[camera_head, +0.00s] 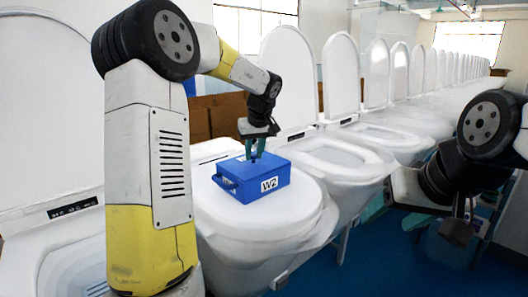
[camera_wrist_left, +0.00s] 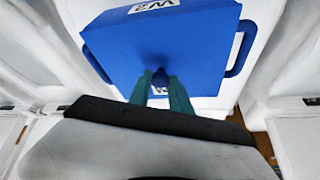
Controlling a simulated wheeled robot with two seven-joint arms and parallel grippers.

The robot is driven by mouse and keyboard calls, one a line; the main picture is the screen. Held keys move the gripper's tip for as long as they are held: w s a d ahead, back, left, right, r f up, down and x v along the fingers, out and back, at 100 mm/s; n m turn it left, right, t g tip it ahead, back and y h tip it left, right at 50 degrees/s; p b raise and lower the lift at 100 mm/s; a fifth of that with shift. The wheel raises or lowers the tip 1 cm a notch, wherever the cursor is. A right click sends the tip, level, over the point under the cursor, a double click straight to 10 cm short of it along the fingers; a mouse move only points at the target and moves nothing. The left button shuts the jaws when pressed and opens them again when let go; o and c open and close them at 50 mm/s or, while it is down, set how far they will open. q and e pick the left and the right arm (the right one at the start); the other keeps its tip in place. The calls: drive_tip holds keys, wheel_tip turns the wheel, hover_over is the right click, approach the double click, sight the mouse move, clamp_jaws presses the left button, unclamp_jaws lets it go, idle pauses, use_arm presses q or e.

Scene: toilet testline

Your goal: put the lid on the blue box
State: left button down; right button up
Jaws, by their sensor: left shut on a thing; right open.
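The blue box (camera_head: 262,190) with a white "W2" label sits on the closed toilet lid in the middle of the head view. It has a handle on its left side. Its flat blue lid (camera_head: 237,169) covers the top, with no clear gap between lid and box. In the left wrist view the lid (camera_wrist_left: 205,42) fills the upper middle. My left gripper (camera_head: 255,154) points down over the lid, its green fingers shut on the lid's small knob (camera_wrist_left: 160,78). My right gripper (camera_head: 462,222) is open and empty at the right, well away from the box.
The box rests on a white toilet (camera_head: 262,232) with its lid down. A long row of toilets with raised lids (camera_head: 340,75) runs to the back right. The blue floor (camera_head: 400,260) is clear at the lower right.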

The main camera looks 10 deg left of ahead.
idle(0.3)
use_arm(q)
drive_tip(key=c, duration=1.1)
unclamp_jaws()
drive_tip(key=shift+r, duration=3.5)
